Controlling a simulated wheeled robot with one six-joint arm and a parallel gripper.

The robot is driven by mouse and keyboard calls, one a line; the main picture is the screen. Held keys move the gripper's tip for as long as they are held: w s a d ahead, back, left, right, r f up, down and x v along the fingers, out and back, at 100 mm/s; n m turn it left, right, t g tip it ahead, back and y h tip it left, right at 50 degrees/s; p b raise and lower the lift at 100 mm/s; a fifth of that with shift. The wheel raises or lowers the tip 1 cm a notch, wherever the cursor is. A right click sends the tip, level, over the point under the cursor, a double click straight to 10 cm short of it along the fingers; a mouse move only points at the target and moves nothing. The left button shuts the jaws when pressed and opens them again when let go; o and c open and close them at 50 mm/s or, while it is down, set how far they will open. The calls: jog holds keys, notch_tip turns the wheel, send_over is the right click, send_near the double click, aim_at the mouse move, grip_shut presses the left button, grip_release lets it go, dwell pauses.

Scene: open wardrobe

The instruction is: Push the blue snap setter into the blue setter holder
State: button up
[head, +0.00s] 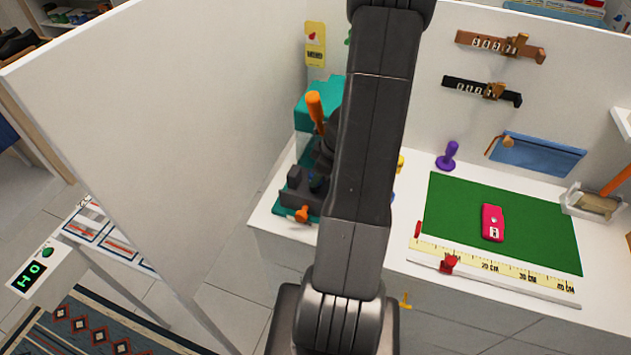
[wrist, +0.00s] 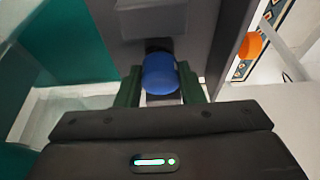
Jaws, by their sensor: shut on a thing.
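The blue snap setter (wrist: 160,75) is between the two green fingers of my gripper (wrist: 160,92) in the wrist view, and the fingers are shut on it. Its rounded blue end faces the camera. Directly beyond it is a dark fitting (wrist: 158,44) under a grey block (wrist: 145,22); the setter's far end is hidden, so I cannot tell how deep it sits. I cannot make out a separate blue holder. In the head view my gripper (head: 317,181) is mostly hidden behind my arm, at the dark grey part of a teal press.
The teal press (head: 305,115) has an orange lever (head: 315,108) and an orange knob (head: 302,214). To the right lie a green mat (head: 545,225) with a pink case (head: 492,222), a ruler (head: 495,268) and a purple stamp (head: 448,155). A tall white panel (head: 150,110) stands left.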

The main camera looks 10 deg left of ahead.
jog(key=shift+r, duration=0.65)
jog(key=shift+r, duration=1.95)
jog(key=shift+f, duration=0.15)
dwell(0.6)
